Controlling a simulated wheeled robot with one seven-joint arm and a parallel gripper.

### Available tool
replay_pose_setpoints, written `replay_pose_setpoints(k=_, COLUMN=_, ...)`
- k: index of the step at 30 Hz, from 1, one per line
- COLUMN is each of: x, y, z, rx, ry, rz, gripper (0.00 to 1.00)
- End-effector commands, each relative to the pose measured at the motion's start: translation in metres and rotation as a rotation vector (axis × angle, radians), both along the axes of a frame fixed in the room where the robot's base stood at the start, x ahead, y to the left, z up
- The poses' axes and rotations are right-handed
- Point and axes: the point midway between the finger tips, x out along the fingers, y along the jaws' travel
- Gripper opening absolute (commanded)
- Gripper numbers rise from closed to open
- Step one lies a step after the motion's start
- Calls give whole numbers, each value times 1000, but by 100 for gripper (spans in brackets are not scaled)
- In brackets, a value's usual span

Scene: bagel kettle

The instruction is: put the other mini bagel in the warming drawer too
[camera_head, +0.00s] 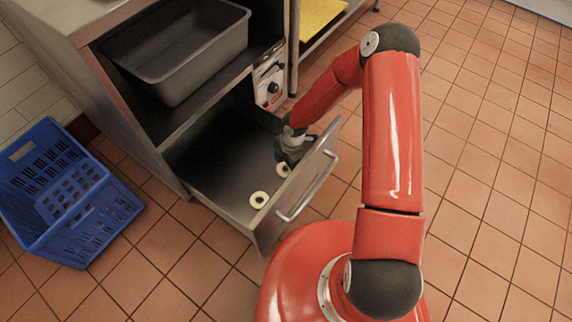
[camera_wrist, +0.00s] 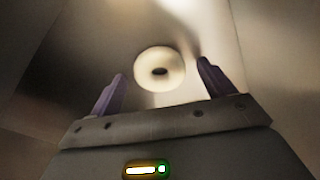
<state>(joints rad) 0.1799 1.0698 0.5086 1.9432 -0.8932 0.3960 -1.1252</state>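The warming drawer (camera_head: 222,196) is pulled open below the counter. One mini bagel (camera_head: 259,199) lies on its floor near the front. A second mini bagel (camera_head: 282,169) lies in the drawer just below my gripper (camera_head: 290,152), partly hidden by it. In the wrist view, one bagel (camera_wrist: 160,68) shows between and beyond the fingertips of my gripper (camera_wrist: 162,84). The fingers are spread wide, and the bagel touches neither of them. My gripper is inside the drawer, close to its front panel.
The drawer's front panel (camera_head: 298,190) with its handle stands beside my gripper. A grey bin (camera_head: 185,55) sits on the shelf above. A control panel with knobs (camera_head: 270,80) is right of the drawer. A blue crate (camera_head: 65,190) stands on the floor at left. Tiled floor is clear at right.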

Motion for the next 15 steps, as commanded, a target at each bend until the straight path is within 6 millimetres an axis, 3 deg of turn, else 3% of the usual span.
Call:
replay_pose_setpoints(k=9, x=0, y=0, z=2, rx=0, ry=0, rz=0, gripper=84)
replay_pose_setpoints(k=15, x=3, y=-3, z=28, rx=0, ry=-3, rz=-1, gripper=84)
